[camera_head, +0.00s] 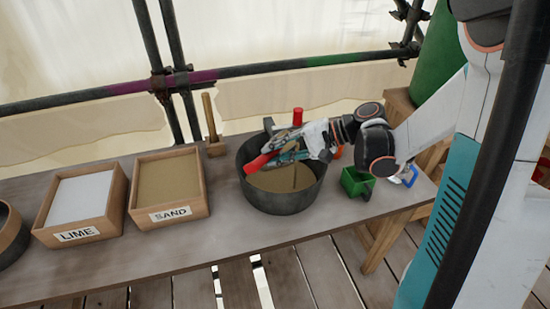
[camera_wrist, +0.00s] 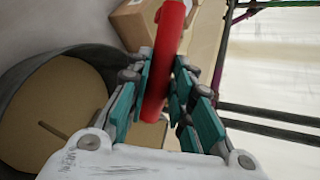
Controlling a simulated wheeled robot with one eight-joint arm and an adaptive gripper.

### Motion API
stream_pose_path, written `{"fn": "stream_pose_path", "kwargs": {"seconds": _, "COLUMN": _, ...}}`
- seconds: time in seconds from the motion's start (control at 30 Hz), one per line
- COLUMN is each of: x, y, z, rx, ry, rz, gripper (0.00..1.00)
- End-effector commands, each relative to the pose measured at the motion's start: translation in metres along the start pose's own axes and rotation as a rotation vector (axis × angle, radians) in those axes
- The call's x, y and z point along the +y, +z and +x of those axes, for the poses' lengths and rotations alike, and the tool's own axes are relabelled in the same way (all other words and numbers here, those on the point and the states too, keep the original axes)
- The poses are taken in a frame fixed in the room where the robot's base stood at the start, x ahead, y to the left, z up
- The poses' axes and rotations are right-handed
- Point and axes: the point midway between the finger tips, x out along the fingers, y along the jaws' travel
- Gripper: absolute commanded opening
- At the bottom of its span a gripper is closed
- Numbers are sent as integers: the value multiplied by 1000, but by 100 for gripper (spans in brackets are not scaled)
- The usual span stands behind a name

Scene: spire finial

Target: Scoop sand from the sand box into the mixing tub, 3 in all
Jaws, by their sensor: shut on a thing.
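My gripper (camera_head: 285,148) is shut on a red handle (camera_wrist: 165,60) above the mixing tub (camera_head: 252,187). One red end of it (camera_head: 262,162) shows left of the fingers in the head view; whatever is joined to the handle is hidden. The dark round tub holds a flat sand-coloured layer (camera_head: 280,180) with a thin dark stick or line in it. The tub also shows at left in the wrist view (camera_wrist: 25,90). The wooden sand box (camera_head: 172,212), labelled SAND, stands left of the tub and looks filled with tan sand.
A lime box (camera_head: 78,234) with white content stands left of the sand box. An upright wooden-handled tool (camera_head: 211,118) stands behind, and a red upright piece (camera_head: 298,116) shows behind the gripper. A green scoop-like container (camera_head: 357,183) sits right of the tub. Scaffold poles (camera_head: 250,69) cross behind.

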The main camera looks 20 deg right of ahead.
Motion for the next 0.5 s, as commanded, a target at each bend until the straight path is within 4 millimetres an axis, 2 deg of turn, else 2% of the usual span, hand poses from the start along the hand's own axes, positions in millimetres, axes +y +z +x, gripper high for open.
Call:
{"fn": "stream_pose_path", "kwargs": {"seconds": 0.03, "x": 6, "y": -2, "z": 2, "rx": 0, "ry": -26, "rz": -5, "gripper": 0}}
{"fn": "stream_pose_path", "kwargs": {"seconds": 0.5, "x": 13, "y": -2, "z": -2, "rx": -18, "ry": -313, "rz": -80, "gripper": 0}}
